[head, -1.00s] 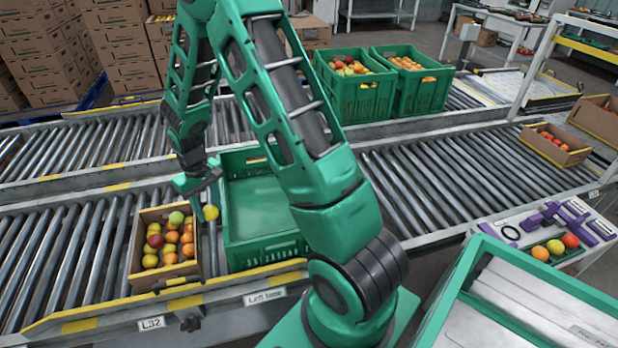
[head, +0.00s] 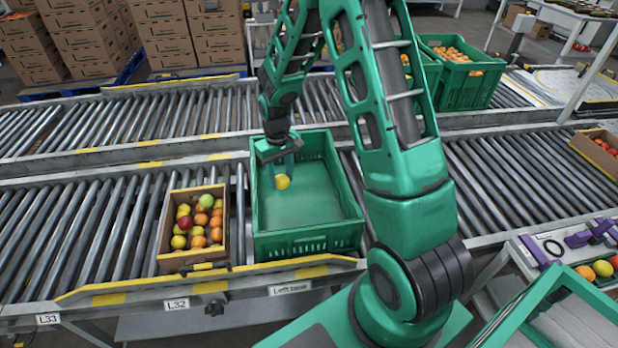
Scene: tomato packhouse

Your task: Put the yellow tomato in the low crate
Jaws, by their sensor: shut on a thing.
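The yellow tomato (head: 283,182) is held at the tips of my gripper (head: 281,174), over the left part of the low green crate (head: 306,244). The crate stands on the near roller conveyor, and its visible floor is bare. My gripper is shut on the tomato and points down. I cannot tell exactly how high the tomato is above the crate floor. My forearm passes in front of the scene to the right of the crate.
A cardboard box (head: 163,228) of mixed tomatoes stands just left of the crate. Green crates (head: 466,90) full of tomatoes stand at the back right, partly behind my arm. A purple tool (head: 590,235) lies on a side table at right. Rollers left of the box are clear.

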